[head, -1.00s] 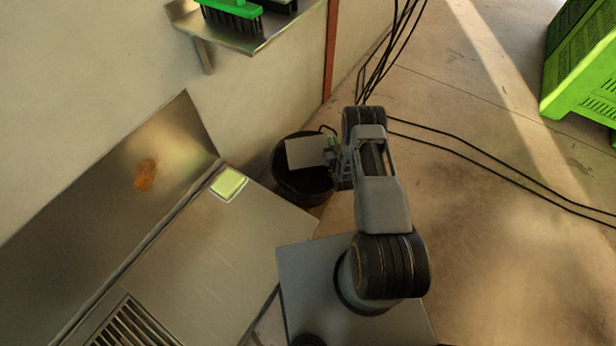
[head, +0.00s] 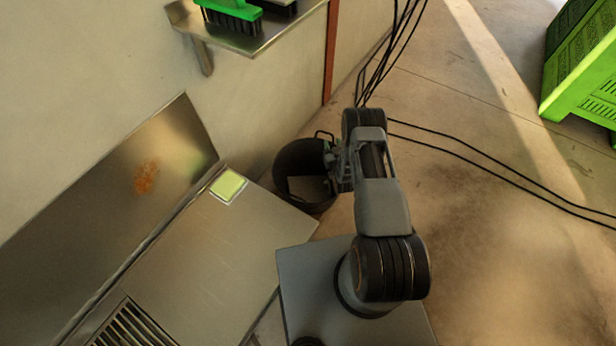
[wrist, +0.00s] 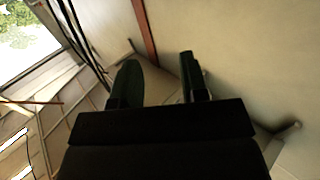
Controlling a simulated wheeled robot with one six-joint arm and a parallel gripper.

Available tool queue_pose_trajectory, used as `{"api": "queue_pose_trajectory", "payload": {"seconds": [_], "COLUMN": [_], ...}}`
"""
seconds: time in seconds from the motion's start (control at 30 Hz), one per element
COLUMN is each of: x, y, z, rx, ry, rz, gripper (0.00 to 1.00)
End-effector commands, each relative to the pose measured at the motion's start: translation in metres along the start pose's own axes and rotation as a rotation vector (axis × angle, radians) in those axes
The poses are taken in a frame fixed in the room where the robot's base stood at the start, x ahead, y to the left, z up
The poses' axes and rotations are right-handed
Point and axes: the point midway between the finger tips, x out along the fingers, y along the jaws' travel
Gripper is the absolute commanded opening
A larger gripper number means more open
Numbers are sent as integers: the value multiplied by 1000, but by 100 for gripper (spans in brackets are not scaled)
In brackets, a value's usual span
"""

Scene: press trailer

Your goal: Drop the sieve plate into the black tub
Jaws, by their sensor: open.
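The black tub (head: 290,158) stands on the floor against the wall, just beyond the steel bench. The sieve plate (head: 308,188), a pale flat square, shows inside the tub, low against its near side. Part of the plate is hidden by the tub's wall, so how it rests is not clear. My gripper (head: 328,150) is open and empty above the right part of the tub. In the wrist view my gripper's two fingers (wrist: 158,82) stand apart with nothing held between them; the plate does not show there.
A steel bench (head: 200,255) with a pale green square pad (head: 228,186) lies to the left. A steel wall shelf (head: 250,40) holds a green brush (head: 232,10). Black cables (head: 480,173) run over the floor. A green crate (head: 585,75) stands far right.

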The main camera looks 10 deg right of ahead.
Motion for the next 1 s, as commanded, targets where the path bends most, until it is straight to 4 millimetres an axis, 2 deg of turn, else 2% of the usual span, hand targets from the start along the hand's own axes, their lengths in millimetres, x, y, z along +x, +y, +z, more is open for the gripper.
{"api": "queue_pose_trajectory", "payload": {"seconds": [0.17,0.5,0.8,1.0], "x": [1,-53,-110,-131], "y": [0,-5,-10,-12], "z": [-33,-97,-116,-124], "rx": [1,2,2,1], "ry": [6,3,2,4], "rz": [0,1,1,0], "gripper": [40,40,40,40]}}
